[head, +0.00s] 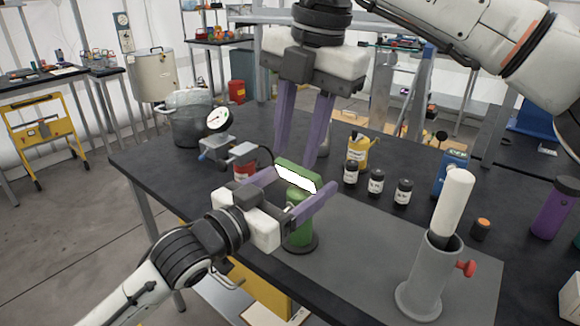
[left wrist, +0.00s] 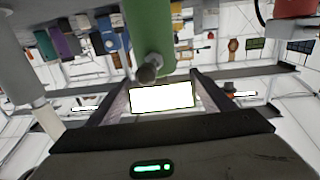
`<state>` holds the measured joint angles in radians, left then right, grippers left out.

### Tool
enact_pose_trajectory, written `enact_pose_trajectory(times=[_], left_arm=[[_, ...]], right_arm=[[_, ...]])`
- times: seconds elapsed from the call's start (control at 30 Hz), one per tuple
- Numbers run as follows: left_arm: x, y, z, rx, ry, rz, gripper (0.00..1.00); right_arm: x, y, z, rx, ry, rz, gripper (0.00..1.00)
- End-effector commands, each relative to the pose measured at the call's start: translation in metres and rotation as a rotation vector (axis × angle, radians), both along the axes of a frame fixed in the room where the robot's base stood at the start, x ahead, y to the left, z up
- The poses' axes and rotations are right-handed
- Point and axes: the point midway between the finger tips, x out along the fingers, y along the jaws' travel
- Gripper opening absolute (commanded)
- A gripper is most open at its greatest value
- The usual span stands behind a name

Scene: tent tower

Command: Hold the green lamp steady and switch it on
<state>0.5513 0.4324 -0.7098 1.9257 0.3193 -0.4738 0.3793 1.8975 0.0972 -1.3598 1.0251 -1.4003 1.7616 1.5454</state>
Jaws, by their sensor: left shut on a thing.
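The green lamp (head: 299,232) stands upright on its round dark base on the dark table. Its white panel (head: 297,179) looks bright white; it also shows in the left wrist view (left wrist: 160,97). A dark round knob (left wrist: 148,73) sticks out of the green body there. My left gripper (head: 304,182) comes in low from the left, its purple fingers on both sides of the lamp's upper part, shut on it. My right gripper (head: 298,160) points down above and behind the lamp head, fingers apart and empty. Whether its tips touch the lamp cannot be told.
A grey holder (head: 426,275) with a white cylinder (head: 453,203) and red knob stands to the right. Several small dark bottles (head: 376,184) and a yellow bottle (head: 358,150) stand behind. A gauge device (head: 218,120) and a pot (head: 190,122) are at left.

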Motion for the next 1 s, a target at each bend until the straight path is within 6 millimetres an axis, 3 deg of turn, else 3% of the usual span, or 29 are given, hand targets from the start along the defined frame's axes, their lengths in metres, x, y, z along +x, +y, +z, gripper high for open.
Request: enact_pose_trajectory(times=[0.3, 0.57, 0.77, 1.0], left_arm=[[0.000, 0.000, -0.001, 0.001, 0.002, -0.001, 0.41], [0.000, 0.000, -0.001, 0.001, 0.002, -0.001, 0.41], [0.000, 0.000, -0.001, 0.001, 0.002, -0.001, 0.41], [0.000, -0.001, -0.001, 0.000, 0.001, -0.001, 0.41]], right_arm=[[0.000, 0.026, 0.000, -0.117, 0.062, 0.052, 0.32], [-0.004, 0.032, -0.005, -0.157, 0.090, 0.072, 0.32], [-0.004, 0.031, -0.033, -0.157, 0.092, 0.073, 0.32], [-0.004, 0.031, -0.082, -0.156, 0.091, 0.071, 0.32]])
